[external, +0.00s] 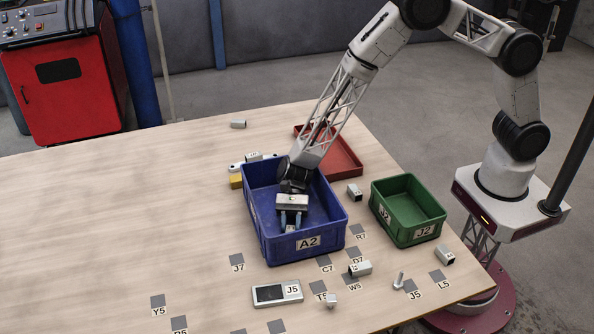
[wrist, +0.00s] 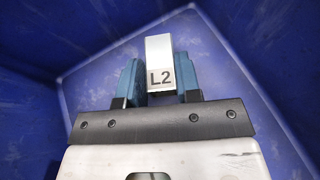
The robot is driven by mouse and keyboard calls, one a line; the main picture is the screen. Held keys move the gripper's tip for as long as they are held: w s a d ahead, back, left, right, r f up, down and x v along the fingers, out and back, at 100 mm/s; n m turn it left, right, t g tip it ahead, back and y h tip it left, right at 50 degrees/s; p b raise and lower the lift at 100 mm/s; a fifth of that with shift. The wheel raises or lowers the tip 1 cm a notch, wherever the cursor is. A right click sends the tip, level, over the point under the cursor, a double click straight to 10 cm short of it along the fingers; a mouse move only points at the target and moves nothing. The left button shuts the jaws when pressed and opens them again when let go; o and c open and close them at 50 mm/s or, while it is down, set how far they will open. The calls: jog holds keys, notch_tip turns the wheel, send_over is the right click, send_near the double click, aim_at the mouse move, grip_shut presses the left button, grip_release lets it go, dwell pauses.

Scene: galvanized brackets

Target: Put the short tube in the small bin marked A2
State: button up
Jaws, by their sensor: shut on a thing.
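The blue bin marked A2 (external: 336,234) stands on the table, its marked wall facing the camera. My gripper (external: 291,221) points down inside this bin. In the wrist view its blue fingers are shut on a light metal square tube marked L2 (wrist: 159,50). The blue floor and walls of the bin surround the tube there. I cannot tell whether the tube touches the floor. In the external view the tube is mostly hidden by the fingers and the bin's front wall.
A green bin marked J2 (external: 416,232) stands to the right, and a red tray (external: 345,160) lies behind. Several tubes lie about, one near the green bin (external: 445,255) and one in front (external: 360,268). The table's left is clear.

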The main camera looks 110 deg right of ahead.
jog(key=o, duration=1)
jog(key=shift+r, duration=0.1)
jog(key=shift+r, duration=0.1)
jog(key=shift+s+d+r, duration=0.2)
jog(key=shift+d, duration=0.35)
jog(key=shift+v, duration=0.95)
jog(key=shift+r, duration=3.5)
